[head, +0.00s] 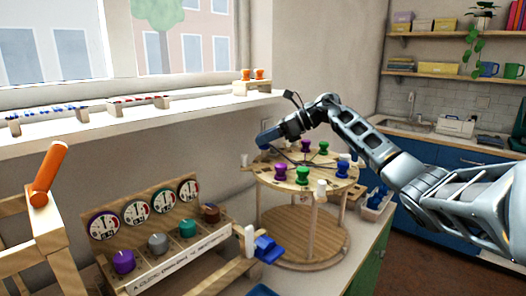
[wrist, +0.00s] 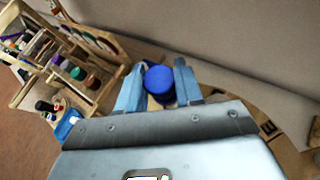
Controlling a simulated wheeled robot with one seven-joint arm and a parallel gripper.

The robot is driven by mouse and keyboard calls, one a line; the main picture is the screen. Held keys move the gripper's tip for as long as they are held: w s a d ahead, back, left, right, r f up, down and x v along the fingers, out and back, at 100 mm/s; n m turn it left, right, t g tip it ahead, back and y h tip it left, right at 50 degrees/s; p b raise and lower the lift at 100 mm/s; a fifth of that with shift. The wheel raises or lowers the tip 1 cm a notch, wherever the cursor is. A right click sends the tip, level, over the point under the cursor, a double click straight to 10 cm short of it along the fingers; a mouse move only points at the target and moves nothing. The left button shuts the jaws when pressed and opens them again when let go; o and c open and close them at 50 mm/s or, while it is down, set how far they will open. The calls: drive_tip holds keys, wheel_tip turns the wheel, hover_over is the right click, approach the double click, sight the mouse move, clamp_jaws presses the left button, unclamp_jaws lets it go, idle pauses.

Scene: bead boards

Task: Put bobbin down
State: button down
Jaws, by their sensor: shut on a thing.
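My gripper (wrist: 158,88) is shut on a blue bobbin (wrist: 159,80), whose round blue top shows between the two light-blue fingers in the wrist view. In the head view my gripper (head: 269,138) is over the far left rim of the round wooden board (head: 325,184). The held bobbin is hard to make out there, and I cannot tell whether its base touches the board. Standing on the board are purple bobbins (head: 281,171), green bobbins (head: 302,175) and a blue bobbin (head: 343,168).
A wooden rack (head: 165,262) with dials and coloured knobs stands at the front left. A wooden frame with an orange handle (head: 49,167) is at the far left. The wall and window sill (head: 150,122) are close behind the board.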

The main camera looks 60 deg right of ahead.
sight(266, 149)
drive_tip(key=shift+f+p, duration=0.4)
drive_tip(key=shift+f, duration=1.7)
drive_tip(key=shift+f, duration=0.15)
drive_tip(key=c, duration=1)
unclamp_jaws()
drive_tip(key=shift+r, duration=0.3)
drive_tip(key=b+v, duration=0.3)
drive_tip(key=v, duration=0.9)
drive_tip(key=shift+f, duration=0.1)
